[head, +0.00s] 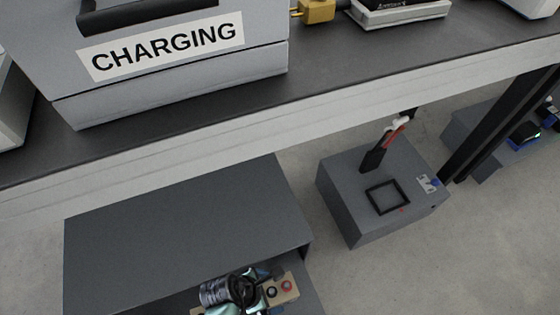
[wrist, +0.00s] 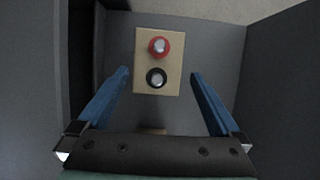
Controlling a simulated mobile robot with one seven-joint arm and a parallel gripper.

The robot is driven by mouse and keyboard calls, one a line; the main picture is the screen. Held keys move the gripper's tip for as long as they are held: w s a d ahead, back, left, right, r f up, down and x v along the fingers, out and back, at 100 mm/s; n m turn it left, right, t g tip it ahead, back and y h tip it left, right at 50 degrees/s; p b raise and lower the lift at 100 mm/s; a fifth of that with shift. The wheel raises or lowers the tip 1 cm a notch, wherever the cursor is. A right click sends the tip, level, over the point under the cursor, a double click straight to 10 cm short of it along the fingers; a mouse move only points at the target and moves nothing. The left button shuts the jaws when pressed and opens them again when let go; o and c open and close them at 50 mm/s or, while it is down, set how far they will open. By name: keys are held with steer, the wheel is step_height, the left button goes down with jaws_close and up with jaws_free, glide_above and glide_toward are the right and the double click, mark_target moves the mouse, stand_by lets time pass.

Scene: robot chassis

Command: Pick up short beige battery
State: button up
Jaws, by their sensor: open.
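The short beige battery (wrist: 145,50) lies in the wrist view inside a dark grey compartment, with one red and one black terminal on top. In the head view the battery (head: 291,296) shows at the bottom, partly hidden by my arm. My gripper (wrist: 159,75) is open, its two blue fingers spread to the left and right of the battery's near end, with nothing held between them. I cannot tell the height of the fingertips over the battery. A small beige patch (wrist: 152,130) shows near the gripper's palm; I cannot tell what it belongs to.
Dark grey walls (wrist: 284,90) stand close on both sides of my gripper. In the head view, the grey cabinet (head: 185,225) is below the workbench (head: 340,95). A charging box (head: 165,75) sits on the bench. A grey box (head: 350,205) stands on the floor to the right.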

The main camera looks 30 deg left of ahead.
mark_target(273, 292)
steer(key=b+x, duration=0.1)
steer(key=x, duration=0.2)
steer(key=shift+f+b, duration=0.25)
steer(key=shift+b, duration=0.05)
steer(key=b+x, duration=0.4)
steer(key=shift+s+a+f+b, duration=0.1)
steer(key=shift+a+f+b, duration=0.25)
steer(key=shift+f, duration=0.1)
steer(key=shift+d+f, duration=0.15)
steer(key=shift+f, duration=0.05)
steer(key=shift+r, duration=0.1)
jaws_close()
steer(key=shift+w+r, duration=0.1)
steer(key=shift+w, duration=0.15)
